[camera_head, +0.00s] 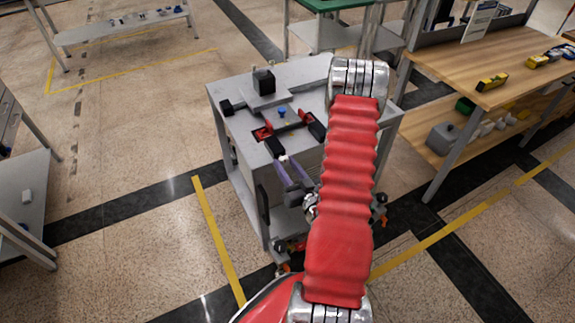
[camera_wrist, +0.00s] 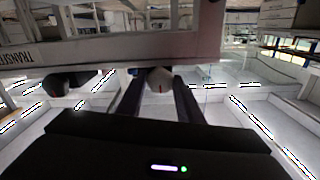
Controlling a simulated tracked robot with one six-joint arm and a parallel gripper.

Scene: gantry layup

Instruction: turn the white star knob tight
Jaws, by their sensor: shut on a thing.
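The white star knob (camera_wrist: 160,80) shows in the wrist view as a pale rounded head with a small red mark, below a grey panel edge. My gripper (camera_wrist: 159,88) has its two dark fingers on either side of the knob and is shut on it. In the head view the white knob (camera_head: 283,157) is a tiny pale spot at the front edge of the grey bench's top. My gripper's purplish fingers (camera_head: 287,168) reach up to it from the front. The fingers hide much of the knob, and its points cannot be made out.
The grey bench (camera_head: 232,130) carries a black block (camera_head: 264,80), a small blue part (camera_head: 282,112) and red-and-black parts. A wooden workbench (camera_head: 450,68) stands right.

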